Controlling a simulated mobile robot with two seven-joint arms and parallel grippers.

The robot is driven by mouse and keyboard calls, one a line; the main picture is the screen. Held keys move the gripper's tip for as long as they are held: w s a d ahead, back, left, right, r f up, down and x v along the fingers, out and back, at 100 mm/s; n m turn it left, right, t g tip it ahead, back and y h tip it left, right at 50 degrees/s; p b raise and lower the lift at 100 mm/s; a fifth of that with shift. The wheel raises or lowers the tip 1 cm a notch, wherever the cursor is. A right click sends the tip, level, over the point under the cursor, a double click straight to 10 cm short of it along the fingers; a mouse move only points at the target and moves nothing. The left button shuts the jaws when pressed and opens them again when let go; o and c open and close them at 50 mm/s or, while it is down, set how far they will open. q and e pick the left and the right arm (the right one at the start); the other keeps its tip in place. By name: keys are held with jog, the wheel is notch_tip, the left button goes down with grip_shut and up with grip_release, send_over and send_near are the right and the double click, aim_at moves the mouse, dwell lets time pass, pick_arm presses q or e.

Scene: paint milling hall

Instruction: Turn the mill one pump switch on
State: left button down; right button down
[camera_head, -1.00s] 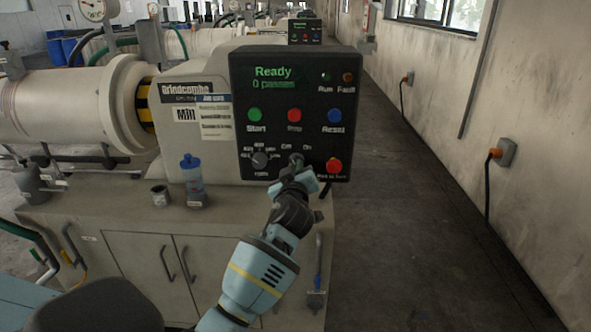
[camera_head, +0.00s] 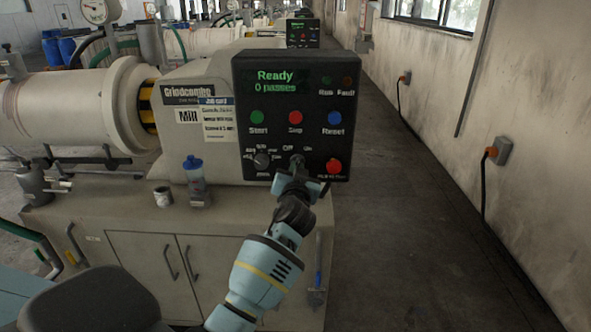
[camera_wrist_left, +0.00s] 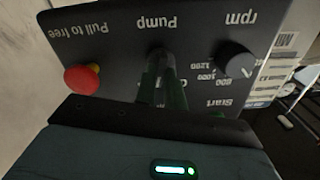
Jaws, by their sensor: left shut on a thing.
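The black control panel (camera_head: 291,68) of mill one faces me and its screen reads "Ready, 0 passes". The pump switch (camera_head: 297,160) is at the panel's lower middle, below the "Off" and "On" labels. My left gripper (camera_head: 298,172) is shut on it from the front, and its hand covers part of the switch. In the left wrist view, which is upside down, the green fingers (camera_wrist_left: 162,88) are on both sides of the switch under the "Pump" label. I cannot tell which label the switch points to. My right gripper is in neither view.
The rpm knob (camera_head: 262,160) is left of the switch and the red stop button (camera_head: 333,166) right of it. Green, red and blue buttons sit above. The aisle floor right is clear.

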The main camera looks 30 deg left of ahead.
pick_arm(q)
jog(key=shift+m, duration=1.2)
jog(key=c, duration=1.5)
grip_release()
jog(key=shift+v, duration=3.95)
jog(key=shift+f, duration=0.1)
